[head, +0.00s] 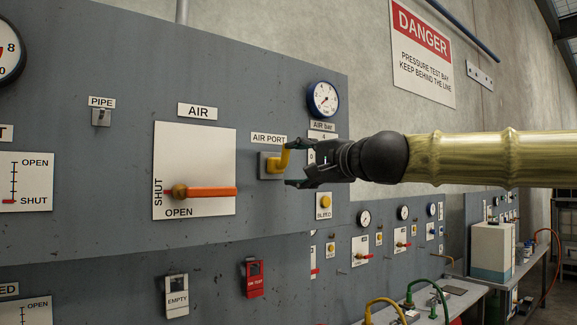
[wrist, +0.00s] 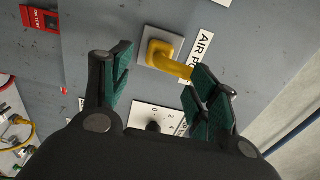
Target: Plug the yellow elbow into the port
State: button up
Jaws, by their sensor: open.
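My gripper (head: 289,164) is open in front of the port, one finger above and one below. In the wrist view my gripper (wrist: 158,82) has its fingers apart with nothing clamped between them. How deep the elbow sits in the port is hidden.
An orange valve handle (head: 212,191) on a white plate is left of the port, lying level toward SHUT-OPEN markings. A round gauge (head: 323,98) is above right. A yellow bleed button (head: 324,201) is below. Hoses (head: 387,306) lie on a lower bench.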

jog(key=shift+v, duration=2.05)
